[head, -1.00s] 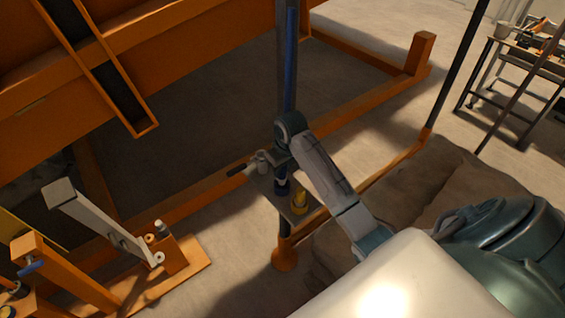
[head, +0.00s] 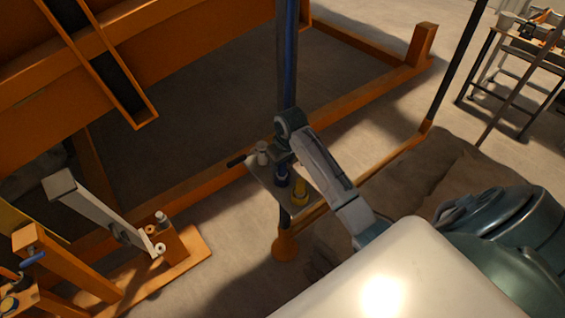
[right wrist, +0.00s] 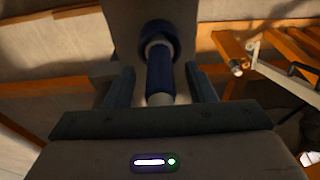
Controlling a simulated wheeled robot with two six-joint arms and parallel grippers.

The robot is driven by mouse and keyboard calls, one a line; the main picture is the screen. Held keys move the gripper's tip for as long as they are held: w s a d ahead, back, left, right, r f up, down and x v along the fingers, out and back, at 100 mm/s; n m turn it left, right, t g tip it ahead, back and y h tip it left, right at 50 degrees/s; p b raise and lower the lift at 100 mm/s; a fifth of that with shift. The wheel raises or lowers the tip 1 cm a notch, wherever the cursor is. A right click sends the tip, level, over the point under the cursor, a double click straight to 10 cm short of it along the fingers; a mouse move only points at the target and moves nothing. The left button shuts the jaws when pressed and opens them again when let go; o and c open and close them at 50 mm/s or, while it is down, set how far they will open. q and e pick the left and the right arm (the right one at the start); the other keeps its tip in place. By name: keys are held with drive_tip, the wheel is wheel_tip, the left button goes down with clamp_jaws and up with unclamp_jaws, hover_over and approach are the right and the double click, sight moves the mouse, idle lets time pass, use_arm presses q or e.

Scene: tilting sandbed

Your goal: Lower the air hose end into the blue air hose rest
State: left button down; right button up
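A blue ring-shaped rest (right wrist: 158,38) sits on a small grey plate in the right wrist view. The air hose end (right wrist: 160,75), a grey and dark blue cylinder, stands with its far end in or at this ring; how deep it sits I cannot tell. My right gripper (right wrist: 160,88) is open around the hose end, with a gap on both sides. In the head view the blue rest (head: 281,177) shows on the plate below my right gripper (head: 283,158), whose fingers are largely hidden there. My left gripper is out of view.
The grey plate (head: 267,185) also carries a yellow piece (head: 301,188) and a whitish piece (head: 262,152). A dark post (head: 287,60) with a blue stripe rises behind. Orange frame beams (head: 350,100) surround it. A table (head: 530,50) stands at the far right.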

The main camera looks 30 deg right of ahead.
wheel_tip(320, 180, up, 11)
drive_tip(key=s, duration=0.2)
idle(0.3)
drive_tip(key=shift+d+f+b, duration=0.1)
drive_tip(key=shift+f+b, duration=0.1)
drive_tip(key=shift+b, duration=0.1)
idle(0.4)
